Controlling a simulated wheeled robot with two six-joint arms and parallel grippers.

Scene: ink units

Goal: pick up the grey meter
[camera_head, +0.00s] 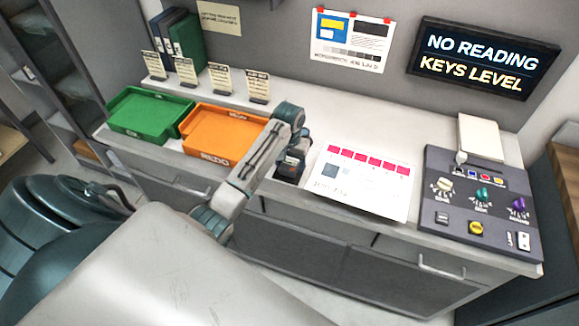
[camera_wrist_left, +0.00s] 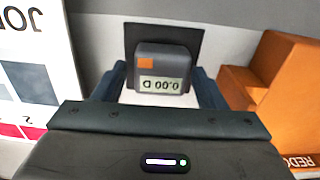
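The grey meter (camera_wrist_left: 162,72) stands between the two fingers of my left gripper in the left wrist view. It has a small orange patch and a display reading 0.00 D, seen upside down. A dark pad (camera_wrist_left: 186,35) shows behind it. The fingers of my left gripper (camera_head: 292,157) are apart, one on each side of the meter, with a visible gap. In the head view the gripper points down at the counter, and the meter is mostly hidden by it. My right gripper is not in view.
An orange REDO tray (camera_head: 211,151) stands close to the left of my gripper, with a green tray (camera_head: 143,128) beyond it. A white board with pink squares (camera_head: 358,189) lies close on the right. A grey control panel (camera_head: 476,205) stands at the counter's right end.

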